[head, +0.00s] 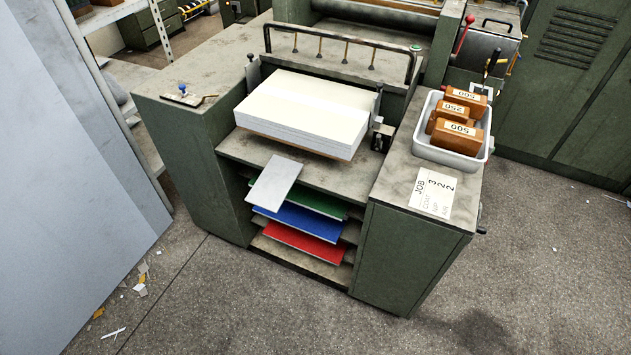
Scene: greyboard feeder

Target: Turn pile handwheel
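No complete handwheel can be made out in the head view. A small dark knob or handle (482,231) sticks out past the right side of the green feeder cabinet (410,255); it may be part of a handwheel, but the cabinet hides that side. The pile, a stack of white board (305,110), lies on the feeder's board between the two side cabinets. Neither of my grippers is in view.
A white tray (425,153) with several brown labelled blocks and a job card (433,192) lie on the right cabinet top. Grey, green, blue (298,217) and red boards stick out from shelves below the pile. A grey panel (65,190) stands left. Floor right of the feeder is clear.

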